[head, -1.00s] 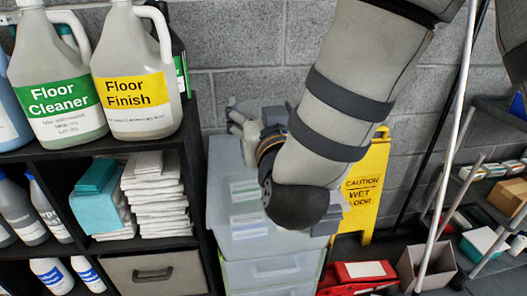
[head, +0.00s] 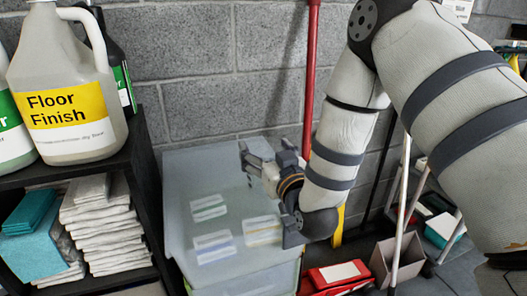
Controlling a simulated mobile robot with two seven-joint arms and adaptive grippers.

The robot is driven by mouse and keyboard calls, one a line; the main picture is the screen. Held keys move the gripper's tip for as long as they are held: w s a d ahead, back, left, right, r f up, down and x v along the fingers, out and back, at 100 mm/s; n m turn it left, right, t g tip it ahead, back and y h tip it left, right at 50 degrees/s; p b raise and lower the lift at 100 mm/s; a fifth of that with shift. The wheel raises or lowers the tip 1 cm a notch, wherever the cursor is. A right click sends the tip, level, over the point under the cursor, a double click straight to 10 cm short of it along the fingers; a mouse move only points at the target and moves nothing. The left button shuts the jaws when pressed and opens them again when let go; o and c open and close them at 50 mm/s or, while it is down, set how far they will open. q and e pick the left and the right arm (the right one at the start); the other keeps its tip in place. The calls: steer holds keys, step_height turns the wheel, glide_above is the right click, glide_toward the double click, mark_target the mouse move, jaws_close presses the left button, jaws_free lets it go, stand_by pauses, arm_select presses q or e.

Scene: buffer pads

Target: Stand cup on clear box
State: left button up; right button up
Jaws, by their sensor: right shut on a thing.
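The clear box (head: 190,165), a pale see-through bin with a flat lid and several labels, stands at the middle beside the shelf. My right gripper (head: 264,153) is above the right part of its lid, fingers pointing away toward the back wall. Its fingers are spread around a pale, see-through cup (head: 261,147) that barely stands out from the lid behind it. I cannot tell whether the cup touches the lid. My left gripper is out of view.
A black shelf (head: 146,150) at the left bears a floor finish jug (head: 66,85) and folded white cloths (head: 100,225). A red pole (head: 310,75) leans at the wall. A red case (head: 338,275) and an open carton (head: 397,262) lie at lower right. The lid's left part is bare.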

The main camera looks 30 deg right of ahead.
steer(key=o, duration=1.5)
steer(key=shift+o, duration=0.2)
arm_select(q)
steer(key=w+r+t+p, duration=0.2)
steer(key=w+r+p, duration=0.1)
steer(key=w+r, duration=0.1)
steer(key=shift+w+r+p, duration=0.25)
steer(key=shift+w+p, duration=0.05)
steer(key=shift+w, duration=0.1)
arm_select(e)
steer(key=v, duration=1.2)
